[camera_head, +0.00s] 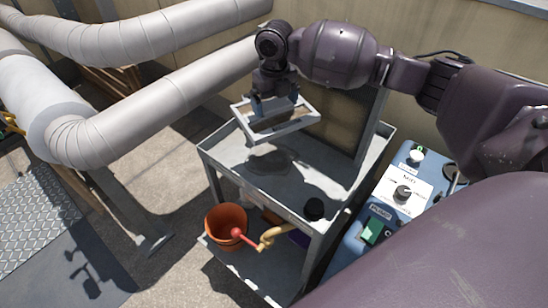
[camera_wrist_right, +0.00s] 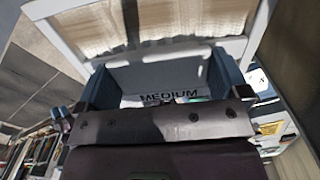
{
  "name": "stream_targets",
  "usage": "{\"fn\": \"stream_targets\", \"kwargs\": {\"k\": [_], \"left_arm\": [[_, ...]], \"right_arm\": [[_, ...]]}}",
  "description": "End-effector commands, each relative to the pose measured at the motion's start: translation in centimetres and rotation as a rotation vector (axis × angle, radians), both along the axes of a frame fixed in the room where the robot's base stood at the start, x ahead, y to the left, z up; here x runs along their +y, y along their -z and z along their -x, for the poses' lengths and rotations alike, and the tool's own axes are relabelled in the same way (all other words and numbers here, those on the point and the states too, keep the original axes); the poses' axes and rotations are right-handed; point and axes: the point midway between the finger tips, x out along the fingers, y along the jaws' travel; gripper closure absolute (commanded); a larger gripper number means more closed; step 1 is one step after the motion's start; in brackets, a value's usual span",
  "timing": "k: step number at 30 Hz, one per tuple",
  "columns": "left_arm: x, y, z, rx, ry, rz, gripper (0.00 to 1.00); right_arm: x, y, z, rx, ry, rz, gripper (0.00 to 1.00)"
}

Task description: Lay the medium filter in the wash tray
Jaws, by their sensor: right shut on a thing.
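My right gripper (camera_head: 270,104) is shut on the medium filter (camera_head: 287,131), a pale rectangular frame with a tan mesh. It holds the filter above a grey cart, with a shadow on the surface below. In the right wrist view the frame (camera_wrist_right: 235,48) spans the top, and the word MEDIUM (camera_wrist_right: 170,95) shows between the fingers. The cart's top is a shallow rimmed grey tray (camera_head: 250,177); I cannot tell if this is the wash tray. My left gripper is not in view.
A large framed panel (camera_head: 345,130) stands upright at the tray's back right. An orange bucket (camera_head: 226,224) sits on the lower shelf. A blue control box (camera_head: 378,215) stands right; thick pipes (camera_head: 150,105) run left.

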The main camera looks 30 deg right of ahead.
Motion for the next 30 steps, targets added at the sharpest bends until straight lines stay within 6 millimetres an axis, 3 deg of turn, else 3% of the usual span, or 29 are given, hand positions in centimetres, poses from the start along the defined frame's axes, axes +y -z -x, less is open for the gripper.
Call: {"fn": "stream_targets", "kwargs": {"k": [3, 15, 26, 30], "left_arm": [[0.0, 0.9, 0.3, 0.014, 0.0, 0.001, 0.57], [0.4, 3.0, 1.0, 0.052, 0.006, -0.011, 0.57], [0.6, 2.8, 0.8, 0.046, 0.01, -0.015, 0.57], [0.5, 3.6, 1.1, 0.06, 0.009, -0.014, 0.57]], "right_arm": [[0.0, 3.3, 0.2, 0.013, 0.001, -0.001, 0.36], [0.0, 11.6, 0.2, 0.011, 0.002, 0.0, 0.36], [0.1, 13.9, 0.1, 0.005, 0.002, 0.0, 0.36], [0.0, 16.0, 0.2, 0.009, 0.003, -0.001, 0.36]]}}
